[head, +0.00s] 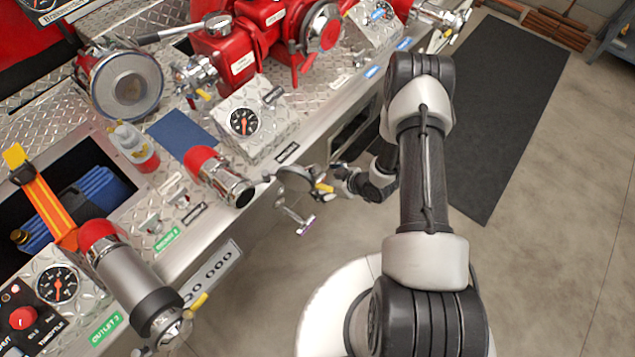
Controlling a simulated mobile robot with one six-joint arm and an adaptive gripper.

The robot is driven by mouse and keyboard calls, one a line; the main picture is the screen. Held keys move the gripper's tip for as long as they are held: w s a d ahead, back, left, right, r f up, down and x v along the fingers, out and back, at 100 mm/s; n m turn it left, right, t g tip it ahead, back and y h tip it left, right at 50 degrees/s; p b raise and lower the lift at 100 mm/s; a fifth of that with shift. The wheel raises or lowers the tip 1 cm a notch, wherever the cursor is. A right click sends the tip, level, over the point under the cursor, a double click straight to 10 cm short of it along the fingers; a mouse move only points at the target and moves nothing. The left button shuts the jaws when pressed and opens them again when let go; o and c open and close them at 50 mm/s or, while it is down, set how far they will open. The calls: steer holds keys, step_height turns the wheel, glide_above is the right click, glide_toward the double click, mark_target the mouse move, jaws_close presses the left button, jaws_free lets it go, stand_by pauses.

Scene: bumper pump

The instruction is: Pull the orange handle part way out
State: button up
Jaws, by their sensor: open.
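A small orange-yellow handle (324,187) shows on the round metal cap fitting (295,179) at the front edge of the pump panel. My gripper (336,178) is small and dark in this view, just right of that handle. It is open and I see nothing held in it. I cannot tell whether its fingers touch the handle or stand around it. A larger orange bar with a yellow end (45,200) leans over the dark recess at the far left, well away from my gripper. I cannot tell which of these is the named handle.
A metal T-shaped piece (297,216) hangs below the cap. A red-and-chrome outlet (219,177) and a gauge box (243,119) stand to the left. A larger outlet (130,280) juts out at lower left.

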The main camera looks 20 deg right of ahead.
mark_target(318, 180)
steer(key=shift+b+x, duration=0.55)
steer(key=shift+x, duration=1.7)
